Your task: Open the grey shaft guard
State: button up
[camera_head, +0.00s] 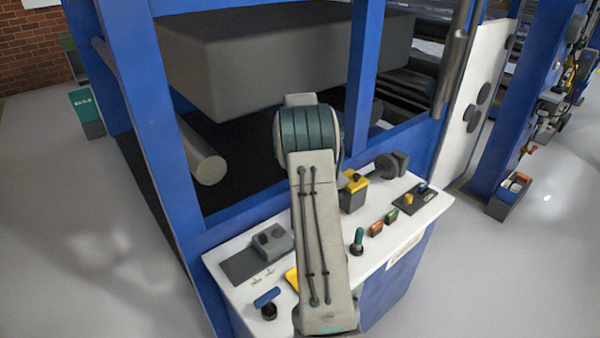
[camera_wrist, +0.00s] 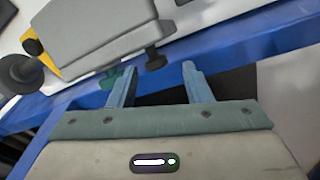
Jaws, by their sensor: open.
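A small grey box-like cover (camera_head: 270,241) with a rounded raised part sits on the white console, next to a dark flat plate; I take it for the shaft guard. In the wrist view a large grey cover (camera_wrist: 92,30) with a dark knob at its right end fills the upper left, just beyond my fingers. It seems to be the same thing, but I cannot be certain. My gripper (camera_wrist: 160,84) is open, with nothing between its two blue-grey fingers. My arm hides it in the head view. I cannot tell whether a finger touches the cover.
The white console (camera_head: 422,215) carries a yellow box (camera_head: 353,182), a green-topped lever (camera_head: 357,240), coloured buttons and a blue-topped handle (camera_head: 267,298). Behind it, the blue frame (camera_head: 183,130) holds a large dark grey block (camera_head: 285,65) and a roller (camera_head: 205,160).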

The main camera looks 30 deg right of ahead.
notch_tip(320, 180, up, 12)
jog(key=s+a+b, duration=0.1)
jog(key=a, duration=0.1)
jog(key=shift+s, duration=0.15)
jog(key=shift+r, duration=0.1)
jog(key=shift+c, duration=0.2)
